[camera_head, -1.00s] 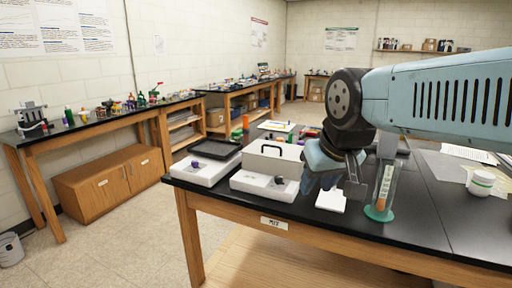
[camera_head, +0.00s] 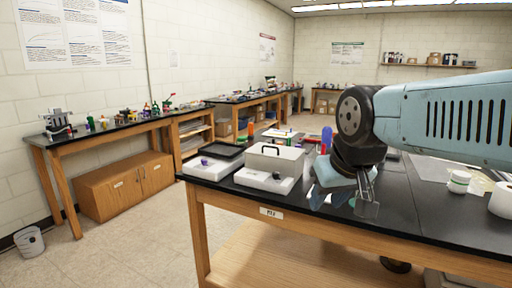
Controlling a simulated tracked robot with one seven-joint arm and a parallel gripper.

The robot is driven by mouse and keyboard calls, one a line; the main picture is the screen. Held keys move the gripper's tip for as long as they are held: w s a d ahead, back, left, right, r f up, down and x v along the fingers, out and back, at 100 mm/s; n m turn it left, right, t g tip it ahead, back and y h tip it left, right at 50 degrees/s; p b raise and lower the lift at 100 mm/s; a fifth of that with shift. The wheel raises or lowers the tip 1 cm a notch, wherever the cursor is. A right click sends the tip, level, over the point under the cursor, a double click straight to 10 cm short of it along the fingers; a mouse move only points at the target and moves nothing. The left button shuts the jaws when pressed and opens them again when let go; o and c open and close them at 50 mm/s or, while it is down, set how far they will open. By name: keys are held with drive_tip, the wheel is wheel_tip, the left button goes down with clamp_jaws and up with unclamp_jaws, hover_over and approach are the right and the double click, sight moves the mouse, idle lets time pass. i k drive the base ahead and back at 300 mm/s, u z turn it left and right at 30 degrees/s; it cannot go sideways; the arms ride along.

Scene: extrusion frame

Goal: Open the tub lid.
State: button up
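A pale grey box with a black handle on top (camera_head: 264,150) stands on the near black-topped bench, left of my gripper. A small white jar with a pale green band (camera_head: 459,182) stands on the right part of the same bench. I cannot tell which of these is the tub; both look closed. My gripper (camera_head: 367,209) hangs pointing down over the bench's front edge, apart from both. The frame does not show clearly whether its fingers are open or shut. I see nothing held in it.
A white roll (camera_head: 502,199) is cut off at the right edge. Open floor (camera_head: 120,240) lies left of the bench; a bin (camera_head: 30,242) stands near the wall.

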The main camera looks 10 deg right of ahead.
sight(290, 154)
drive_tip(key=z, duration=0.2)
drive_tip(key=i, duration=0.85)
drive_tip(key=u, duration=0.1)
